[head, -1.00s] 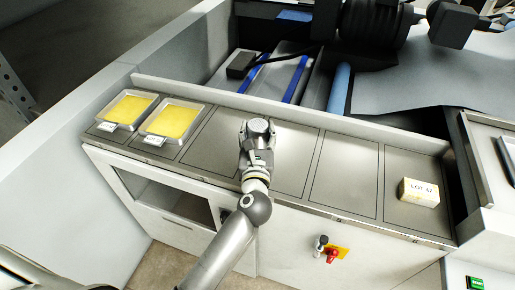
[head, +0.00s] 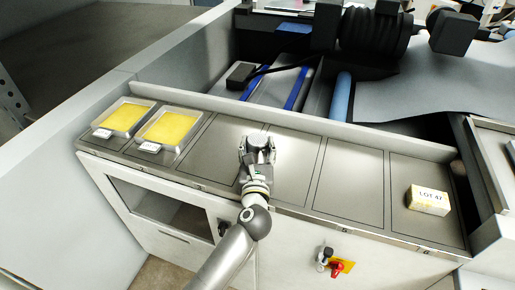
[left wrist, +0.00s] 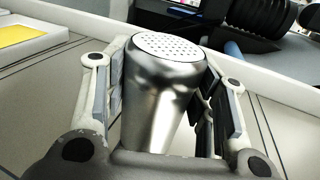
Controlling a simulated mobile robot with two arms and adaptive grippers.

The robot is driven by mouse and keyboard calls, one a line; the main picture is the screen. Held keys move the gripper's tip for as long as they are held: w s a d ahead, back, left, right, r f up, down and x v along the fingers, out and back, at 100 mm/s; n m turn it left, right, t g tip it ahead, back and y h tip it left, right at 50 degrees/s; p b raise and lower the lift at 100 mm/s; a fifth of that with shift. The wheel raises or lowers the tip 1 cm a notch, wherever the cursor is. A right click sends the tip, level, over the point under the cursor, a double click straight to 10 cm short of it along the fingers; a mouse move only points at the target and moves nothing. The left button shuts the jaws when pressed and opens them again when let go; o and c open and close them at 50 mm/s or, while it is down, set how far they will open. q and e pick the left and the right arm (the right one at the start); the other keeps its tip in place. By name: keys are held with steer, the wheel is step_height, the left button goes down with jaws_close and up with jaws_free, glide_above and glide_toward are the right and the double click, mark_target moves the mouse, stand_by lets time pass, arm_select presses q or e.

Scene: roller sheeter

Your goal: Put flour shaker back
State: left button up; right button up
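The flour shaker (left wrist: 160,95) is a shiny metal cup with a white perforated lid. In the left wrist view it fills the space between the two fingers of my left gripper (left wrist: 160,110). The pads lie along both its sides, so the gripper appears shut on it. In the head view the flour shaker (head: 258,139) is upright over the metal counter (head: 345,183), with my left gripper (head: 257,152) around it. Its base is hidden, so I cannot tell whether it touches the counter. My right gripper is not in view.
Two trays of yellow material, a left one (head: 103,131) and a right one (head: 146,143), sit at the counter's left end. A block labelled LOT 47 (head: 428,200) sits at the right end. A raised ledge (head: 300,118) runs behind.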

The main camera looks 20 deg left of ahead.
arm_select(q)
steer(key=o, duration=0.3)
steer(key=shift+o, duration=0.2)
steer(key=shift+r, duration=0.2)
steer(key=shift+s+d+f, duration=0.15)
steer(key=shift+s, duration=0.15)
steer(key=b+v, duration=0.2)
steer(key=v, duration=0.8)
steer(key=shift+s+b, duration=0.3)
steer(key=shift+b, duration=0.05)
steer(key=shift+s+d, duration=0.1)
steer(key=shift+s, duration=0.3)
steer(key=shift+r, duration=0.25)
